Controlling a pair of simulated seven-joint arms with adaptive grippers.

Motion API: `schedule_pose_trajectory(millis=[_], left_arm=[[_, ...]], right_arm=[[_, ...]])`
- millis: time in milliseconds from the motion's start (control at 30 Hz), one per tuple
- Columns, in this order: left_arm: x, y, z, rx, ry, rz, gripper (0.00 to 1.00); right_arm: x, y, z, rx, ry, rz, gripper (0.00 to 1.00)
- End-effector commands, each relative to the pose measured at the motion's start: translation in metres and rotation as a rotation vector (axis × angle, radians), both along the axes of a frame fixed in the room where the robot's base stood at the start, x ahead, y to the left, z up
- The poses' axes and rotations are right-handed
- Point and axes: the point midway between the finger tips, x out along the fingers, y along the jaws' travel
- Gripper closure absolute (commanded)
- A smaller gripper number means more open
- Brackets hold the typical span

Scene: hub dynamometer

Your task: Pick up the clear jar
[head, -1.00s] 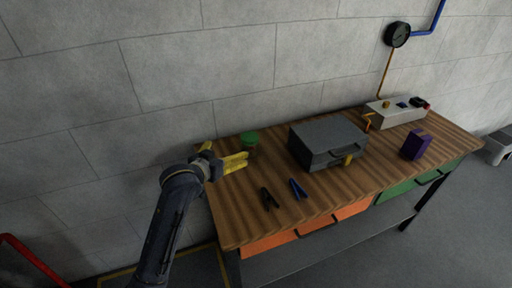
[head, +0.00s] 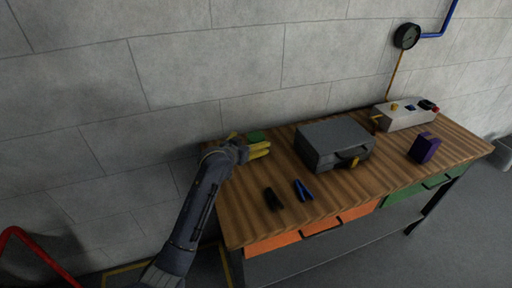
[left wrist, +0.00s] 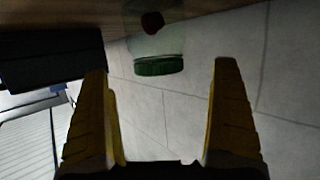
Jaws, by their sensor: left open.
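The clear jar has a green lid (head: 255,135) and stands at the back left of the wooden bench; its body is mostly hidden behind my gripper in the head view. In the left wrist view the jar's clear body (left wrist: 148,45), with a dark red thing inside, shows at the top, its green lid pointing down the picture. My left gripper (head: 252,145) is open, its yellow fingers at the jar. In the left wrist view the fingers (left wrist: 162,66) are wide apart, with the lid in line between them; I cannot tell whether they touch the jar. My right gripper is not in view.
A grey case (head: 333,143) stands right of the jar. A black clamp-like tool (head: 273,199) and a blue one (head: 303,190) lie in front. A purple block (head: 424,148) and a pale control box (head: 405,115) are farther right. The wall (head: 180,75) is close behind the bench.

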Motion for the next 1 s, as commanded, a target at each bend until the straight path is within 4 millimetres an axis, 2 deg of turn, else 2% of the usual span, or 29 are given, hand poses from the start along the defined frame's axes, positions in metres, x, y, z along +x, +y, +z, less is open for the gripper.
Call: schedule_pose_trajectory(millis=[167, 600, 967, 1000], left_arm=[[0.007, -0.004, -0.002, -0.001, 0.000, 0.000, 0.04], [0.042, -0.022, -0.015, 0.000, 0.000, 0.001, 0.04], [0.045, -0.024, -0.016, 0.000, 0.000, 0.001, 0.04], [0.045, -0.024, -0.016, 0.000, 0.000, 0.001, 0.08]], right_arm=[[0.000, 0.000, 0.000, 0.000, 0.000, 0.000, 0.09], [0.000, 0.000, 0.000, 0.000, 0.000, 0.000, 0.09], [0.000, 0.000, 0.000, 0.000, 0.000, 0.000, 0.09], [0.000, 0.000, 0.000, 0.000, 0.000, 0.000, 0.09]])
